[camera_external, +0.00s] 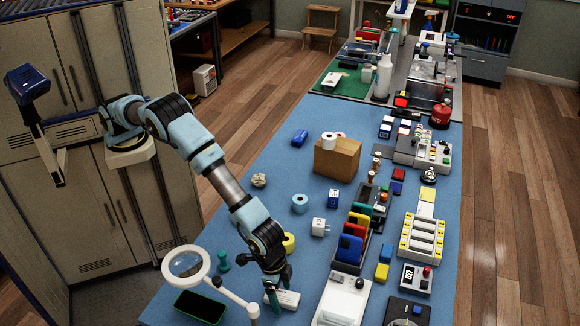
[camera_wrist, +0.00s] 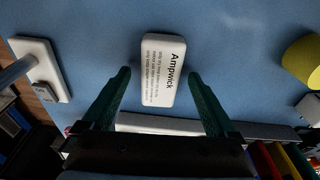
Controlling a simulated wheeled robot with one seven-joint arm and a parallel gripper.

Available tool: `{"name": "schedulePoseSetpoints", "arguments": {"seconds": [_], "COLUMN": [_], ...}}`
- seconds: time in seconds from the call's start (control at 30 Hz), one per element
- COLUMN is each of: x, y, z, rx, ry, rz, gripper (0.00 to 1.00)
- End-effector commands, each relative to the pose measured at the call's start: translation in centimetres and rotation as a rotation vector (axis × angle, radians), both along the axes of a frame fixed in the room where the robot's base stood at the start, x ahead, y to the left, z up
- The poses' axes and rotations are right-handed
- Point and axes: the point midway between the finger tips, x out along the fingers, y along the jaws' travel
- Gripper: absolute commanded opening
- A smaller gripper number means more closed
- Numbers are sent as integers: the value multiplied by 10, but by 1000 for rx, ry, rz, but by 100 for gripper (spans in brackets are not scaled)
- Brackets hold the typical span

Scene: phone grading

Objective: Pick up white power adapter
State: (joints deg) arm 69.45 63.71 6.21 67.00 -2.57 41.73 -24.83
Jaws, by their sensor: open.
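A white block (camera_wrist: 163,72) with printed text headed "Ampwick" lies on the blue table; it looks like a power adapter. It also shows in the external view (camera_external: 288,299), near the front of the table. My gripper (camera_wrist: 158,75) is open, with its two green fingers on either side of the block in the wrist view. I cannot tell how far the fingertips are above the table. The gripper partly hides the block in the external view. A smaller white cube (camera_external: 319,227) with dark marks on its face stands further back.
A yellow tape roll (camera_external: 289,243) is behind the gripper. A rack of coloured phones (camera_external: 350,246) and a white device (camera_external: 343,300) are to the right.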

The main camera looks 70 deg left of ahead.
Motion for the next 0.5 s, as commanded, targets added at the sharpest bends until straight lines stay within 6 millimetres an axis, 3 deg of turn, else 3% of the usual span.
{"name": "schedulePoseSetpoints", "arguments": {"seconds": [0.17,0.5], "x": [0,0], "y": [0,0], "z": [0,0], "rx": [0,0], "ry": [0,0], "rz": [0,0], "gripper": [91,53]}}
